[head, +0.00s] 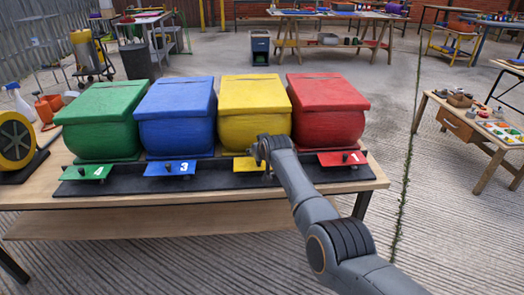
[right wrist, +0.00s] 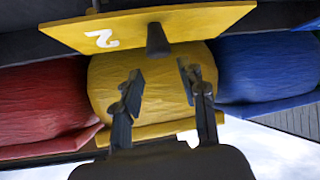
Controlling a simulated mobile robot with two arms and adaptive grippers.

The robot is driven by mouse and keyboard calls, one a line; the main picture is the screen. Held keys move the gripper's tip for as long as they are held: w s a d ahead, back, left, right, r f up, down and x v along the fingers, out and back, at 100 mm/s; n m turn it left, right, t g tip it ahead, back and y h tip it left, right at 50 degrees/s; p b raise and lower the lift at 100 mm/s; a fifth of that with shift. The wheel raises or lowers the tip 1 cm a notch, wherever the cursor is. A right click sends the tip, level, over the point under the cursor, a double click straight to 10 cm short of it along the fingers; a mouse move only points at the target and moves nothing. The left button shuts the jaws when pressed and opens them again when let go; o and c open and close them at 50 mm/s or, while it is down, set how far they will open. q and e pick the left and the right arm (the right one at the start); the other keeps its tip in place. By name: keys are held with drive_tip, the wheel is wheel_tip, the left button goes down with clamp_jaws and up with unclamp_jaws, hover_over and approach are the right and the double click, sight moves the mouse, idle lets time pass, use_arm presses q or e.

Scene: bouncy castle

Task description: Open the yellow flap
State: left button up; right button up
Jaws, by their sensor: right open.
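The yellow flap (head: 243,164) is a flat panel at the front foot of the yellow box (head: 254,105). It also shows large in the right wrist view (right wrist: 200,26), marked with a white 2, with a dark knob (right wrist: 157,40) standing out from it. My right gripper (right wrist: 159,76) is open and empty, its two fingers spread just short of the knob and to either side of its line. In the head view my right gripper (head: 262,154) covers the right part of the flap. My left gripper is not in view.
Green (head: 102,115), blue (head: 178,110) and red (head: 327,108) boxes stand beside the yellow one on a wooden table (head: 130,193), each with a matching numbered flap. A black and yellow round device (head: 14,140) and a spray bottle (head: 18,102) are at the left.

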drive_tip(key=v, duration=1.2)
drive_tip(key=shift+f, duration=0.2)
